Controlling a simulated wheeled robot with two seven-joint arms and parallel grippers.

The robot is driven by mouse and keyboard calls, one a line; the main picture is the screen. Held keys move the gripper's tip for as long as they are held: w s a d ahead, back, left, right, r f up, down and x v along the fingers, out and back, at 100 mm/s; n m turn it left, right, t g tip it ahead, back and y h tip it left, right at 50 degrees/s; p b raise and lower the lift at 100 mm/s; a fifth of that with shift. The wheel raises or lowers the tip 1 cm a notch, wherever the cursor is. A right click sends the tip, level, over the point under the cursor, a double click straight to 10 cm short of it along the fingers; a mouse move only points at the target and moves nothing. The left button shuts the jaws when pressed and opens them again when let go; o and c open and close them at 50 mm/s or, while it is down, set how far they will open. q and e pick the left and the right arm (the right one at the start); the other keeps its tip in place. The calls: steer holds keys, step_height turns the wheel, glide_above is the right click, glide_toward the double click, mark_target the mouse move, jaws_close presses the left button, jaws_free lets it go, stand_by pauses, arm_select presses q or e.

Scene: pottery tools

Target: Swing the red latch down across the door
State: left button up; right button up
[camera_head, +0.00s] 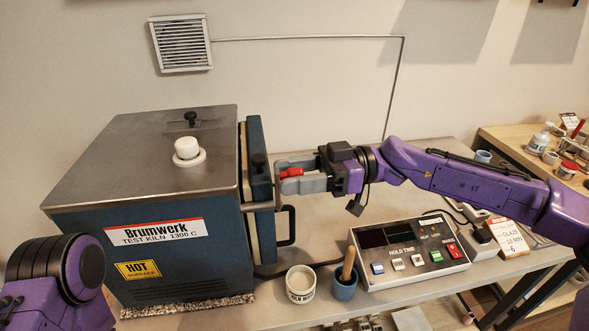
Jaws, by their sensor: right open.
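The kiln (130,195) stands at the left on the table, with its blue door (259,165) on its right side. The red latch (292,172) shows as a short red grip beside the door, at about upper-door height. My right gripper (283,181) reaches in from the right, with its grey fingers open around or beside the red grip. I cannot tell whether they touch it. The fingers hide much of the latch. A dark door handle (288,226) sits just below the gripper. Only a purple part of my left arm shows at the lower left; its gripper is out of view.
A control box (408,250) with buttons stands right of the kiln. A white cup (301,284) and a blue pot (344,285) with a wooden tool stand in front of the door. A side table (515,147) with jars is at the far right.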

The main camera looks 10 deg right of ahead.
jaws_close()
steer(key=shift+f, duration=0.1)
steer(key=shift+w, duration=0.15)
steer(key=shift+w+f+m+b, duration=0.1)
steer(key=shift+w+m+b, duration=0.15)
steer(key=shift+m+b, duration=0.35)
steer(key=shift+w+f+m+b, duration=0.1)
steer(key=shift+w+m+b, duration=0.5)
steer(key=shift+m, duration=0.5)
steer(key=shift+w+f+m+b, duration=0.2)
steer(key=shift+w+m, duration=0.35)
steer(key=shift+m, duration=0.35)
steer(key=shift+w+f+m+b, duration=0.1)
steer(key=shift+w+m+b, duration=0.1)
steer(key=shift+w+m, duration=0.55)
steer(key=shift+s+m, duration=0.2)
steer(key=shift+m, duration=0.05)
